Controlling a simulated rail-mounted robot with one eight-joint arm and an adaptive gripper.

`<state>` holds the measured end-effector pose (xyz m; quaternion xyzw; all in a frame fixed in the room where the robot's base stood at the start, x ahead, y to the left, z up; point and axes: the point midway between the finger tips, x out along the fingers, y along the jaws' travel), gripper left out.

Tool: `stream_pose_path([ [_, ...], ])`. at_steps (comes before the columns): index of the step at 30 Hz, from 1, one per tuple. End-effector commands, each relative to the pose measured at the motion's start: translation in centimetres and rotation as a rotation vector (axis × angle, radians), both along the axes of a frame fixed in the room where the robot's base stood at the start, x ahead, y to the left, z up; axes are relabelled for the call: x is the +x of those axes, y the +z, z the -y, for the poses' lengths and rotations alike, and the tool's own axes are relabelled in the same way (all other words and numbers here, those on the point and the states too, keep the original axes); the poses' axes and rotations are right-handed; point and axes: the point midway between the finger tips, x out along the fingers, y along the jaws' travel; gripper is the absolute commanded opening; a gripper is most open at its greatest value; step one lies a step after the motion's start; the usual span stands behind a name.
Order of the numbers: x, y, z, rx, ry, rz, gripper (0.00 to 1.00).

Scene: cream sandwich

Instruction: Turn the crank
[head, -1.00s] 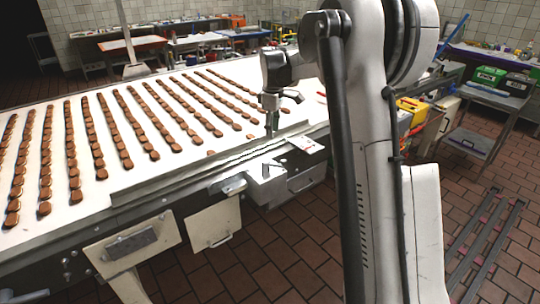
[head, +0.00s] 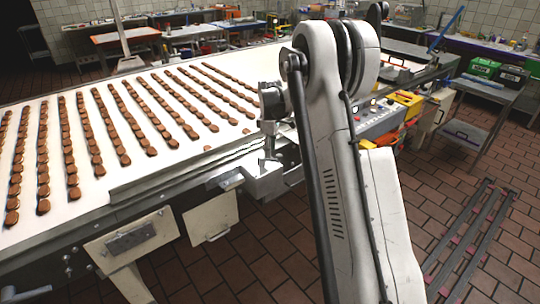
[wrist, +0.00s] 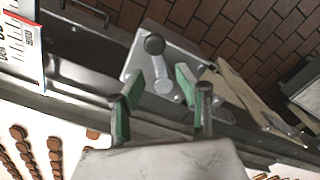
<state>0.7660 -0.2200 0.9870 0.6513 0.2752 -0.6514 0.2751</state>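The crank (wrist: 155,45) shows in the wrist view as a grey metal arm with a round dark knob at one end, mounted on a light metal plate (wrist: 185,52). My gripper (wrist: 159,79) has its two green-padded fingers spread apart, with the crank between and just beyond their tips; I cannot tell whether either finger touches it. In the head view, my gripper (head: 270,157) points down just above the metal box (head: 264,184) at the conveyor's near edge. The crank is largely hidden there by the gripper.
The white conveyor (head: 75,198) carries rows of brown biscuits on the left. Hinged panels (head: 209,217) hang below its edge. A control box (head: 378,118) and yellow case (head: 405,103) stand right of my arm.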

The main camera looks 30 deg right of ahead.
Motion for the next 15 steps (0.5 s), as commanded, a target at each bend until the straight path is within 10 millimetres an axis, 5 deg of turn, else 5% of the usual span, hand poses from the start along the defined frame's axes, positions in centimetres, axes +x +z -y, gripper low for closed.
stream_pose_path([
  [6,0.0,-2.4,0.0,0.0,0.0,0.0,0.33],
  [15,0.0,-3.2,0.0,0.0,0.0,0.0,0.33],
])
